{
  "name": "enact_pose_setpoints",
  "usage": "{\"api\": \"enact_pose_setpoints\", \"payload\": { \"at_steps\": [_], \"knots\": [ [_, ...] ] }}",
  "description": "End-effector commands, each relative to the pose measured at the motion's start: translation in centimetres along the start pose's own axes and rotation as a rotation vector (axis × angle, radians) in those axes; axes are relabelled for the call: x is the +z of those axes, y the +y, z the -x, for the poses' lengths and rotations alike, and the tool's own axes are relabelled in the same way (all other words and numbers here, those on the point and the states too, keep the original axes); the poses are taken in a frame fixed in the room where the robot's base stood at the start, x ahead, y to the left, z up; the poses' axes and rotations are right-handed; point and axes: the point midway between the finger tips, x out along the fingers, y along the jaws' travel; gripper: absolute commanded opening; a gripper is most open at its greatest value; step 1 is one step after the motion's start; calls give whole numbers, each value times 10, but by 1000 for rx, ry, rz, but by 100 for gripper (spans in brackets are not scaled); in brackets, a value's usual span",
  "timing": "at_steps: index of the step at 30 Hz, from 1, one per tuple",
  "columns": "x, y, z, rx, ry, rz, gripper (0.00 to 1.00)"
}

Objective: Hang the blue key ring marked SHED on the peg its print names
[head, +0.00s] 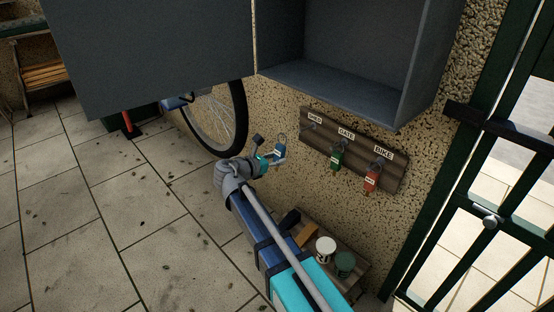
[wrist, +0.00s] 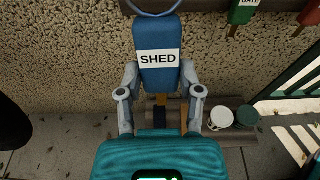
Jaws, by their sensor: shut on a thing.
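The blue key ring (head: 280,149) has a tag with a white SHED label, which reads clearly in the wrist view (wrist: 158,40). My gripper (head: 272,158) is shut on the tag's sides; in the wrist view its fingers (wrist: 158,84) clasp the lower part. The tag stands upright with its metal ring at the top, partly cut off by the wrist view's edge. The wooden peg board (head: 322,139) is on the wall to the right, apart from the tag. Its SHED peg (head: 308,127) at the left end is bare. GATE and BIKE labels are farther right.
A green key tag (head: 336,159) hangs under GATE and a red one (head: 371,181) under BIKE. An open grey cabinet (head: 340,50) with its door (head: 150,50) overhangs the board. A bicycle wheel (head: 240,115) is left. Pots (head: 326,248) stand on a crate below.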

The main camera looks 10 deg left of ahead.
Motion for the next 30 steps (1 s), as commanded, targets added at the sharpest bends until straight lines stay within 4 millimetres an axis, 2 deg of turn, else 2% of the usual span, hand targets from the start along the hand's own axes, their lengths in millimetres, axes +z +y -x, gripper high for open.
{"api": "enact_pose_setpoints", "payload": {
  "at_steps": [30],
  "knots": [
    [4,0,-40,-1,0,0,1]
  ]
}}
